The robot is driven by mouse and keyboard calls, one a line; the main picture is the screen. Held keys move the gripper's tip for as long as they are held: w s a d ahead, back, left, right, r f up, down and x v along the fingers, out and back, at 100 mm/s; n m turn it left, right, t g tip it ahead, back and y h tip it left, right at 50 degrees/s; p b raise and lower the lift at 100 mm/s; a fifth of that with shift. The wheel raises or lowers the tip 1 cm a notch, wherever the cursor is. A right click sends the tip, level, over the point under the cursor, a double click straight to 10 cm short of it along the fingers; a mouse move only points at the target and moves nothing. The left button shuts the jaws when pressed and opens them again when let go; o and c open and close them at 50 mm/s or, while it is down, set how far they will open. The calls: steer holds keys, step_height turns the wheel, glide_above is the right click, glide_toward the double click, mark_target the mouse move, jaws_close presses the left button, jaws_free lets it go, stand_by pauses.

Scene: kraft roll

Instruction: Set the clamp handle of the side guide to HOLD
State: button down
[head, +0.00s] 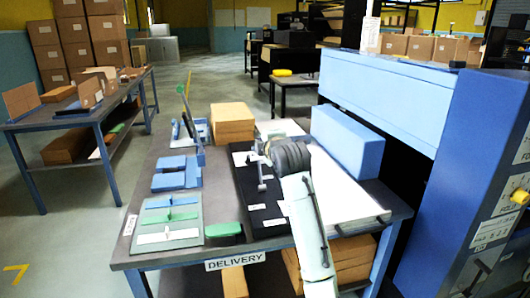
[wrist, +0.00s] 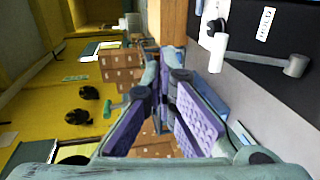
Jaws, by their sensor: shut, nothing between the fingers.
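The clamp handle (head: 262,186) is a small grey lever on the black plate (head: 243,182) of the delivery table, partly hidden by my arm's end. In the wrist view a grey lever (wrist: 268,59) with a round end lies along the black plate (wrist: 245,75), beside a pale upright post (wrist: 217,53). White labels (wrist: 265,23) are on the plate, too small to read. My gripper (wrist: 164,62) is shut and empty, its purple-padded fingers meeting left of the lever, apart from it. In the head view its fingers are not clear behind my dark wrist joint.
A long blue block (head: 345,142) stands right of my wrist. A tall blue machine (head: 455,170) stands at right.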

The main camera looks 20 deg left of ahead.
steer(key=r, duration=0.1)
steer(key=s+d+r, duration=0.1)
steer(key=s+r, duration=0.1)
steer(key=r, duration=0.1)
steer(key=shift+s+d+b, duration=0.2)
steer(key=shift+d+b, duration=0.1)
steer(key=shift+b, duration=0.05)
